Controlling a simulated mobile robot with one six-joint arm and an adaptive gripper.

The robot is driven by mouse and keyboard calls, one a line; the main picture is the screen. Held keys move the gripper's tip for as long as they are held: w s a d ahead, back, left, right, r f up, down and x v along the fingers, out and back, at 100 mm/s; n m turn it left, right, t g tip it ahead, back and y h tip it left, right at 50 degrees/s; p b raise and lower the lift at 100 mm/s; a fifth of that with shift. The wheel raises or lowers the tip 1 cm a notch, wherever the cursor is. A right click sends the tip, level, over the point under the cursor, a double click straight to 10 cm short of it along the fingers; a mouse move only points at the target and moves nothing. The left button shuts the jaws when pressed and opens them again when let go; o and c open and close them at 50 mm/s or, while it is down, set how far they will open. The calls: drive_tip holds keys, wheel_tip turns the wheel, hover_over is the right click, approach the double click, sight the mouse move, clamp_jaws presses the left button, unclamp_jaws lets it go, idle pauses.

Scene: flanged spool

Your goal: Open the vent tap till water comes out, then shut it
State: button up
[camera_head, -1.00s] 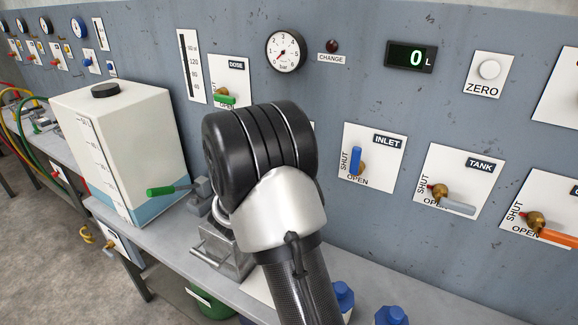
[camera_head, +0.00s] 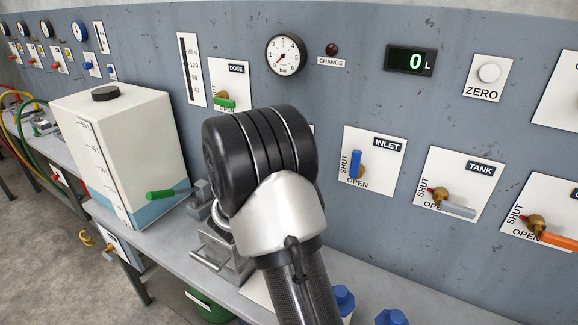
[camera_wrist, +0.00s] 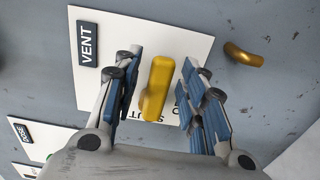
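The vent tap has a yellow lever (camera_wrist: 158,88), seen in the wrist view on a white plate (camera_wrist: 150,35) marked VENT. The lever runs up and down in that picture, its lower end by partly covered lettering that looks like SHUT. My gripper (camera_wrist: 160,64) is open, with one blue-padded finger on each side of the lever and a visible gap on both sides. A brass-coloured spout (camera_wrist: 245,55) sticks out of the panel to the right; no water shows at it. In the head view my arm hides the vent tap.
The INLET tap (camera_head: 356,163), TANK tap (camera_head: 452,207) and DOSE tap (camera_head: 224,103) are on the same panel. A white tank (camera_head: 120,150) with a green-handled valve (camera_head: 167,193) stands left of my arm. The display (camera_head: 410,60) reads 0 L.

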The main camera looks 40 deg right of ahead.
drive_tip(key=v, duration=1.2)
drive_tip(key=s+a+m+g+y, duration=0.2)
drive_tip(key=s+g+y, duration=0.15)
drive_tip(key=s, duration=0.65)
drive_tip(key=s+a+m+g+y, duration=0.2)
drive_tip(key=s+g+y, duration=0.15)
drive_tip(key=s, duration=0.65)
drive_tip(key=s+a+t+y, duration=0.2)
drive_tip(key=a+y, duration=0.3)
drive_tip(key=a, duration=0.3)
drive_tip(key=s+a+t+y, duration=0.2)
drive_tip(key=a+y, duration=0.3)
drive_tip(key=a, duration=0.4)
drive_tip(key=shift+s+a+r+t, duration=0.2)
drive_tip(key=shift+r+t, duration=0.25)
drive_tip(key=shift+t, duration=0.45)
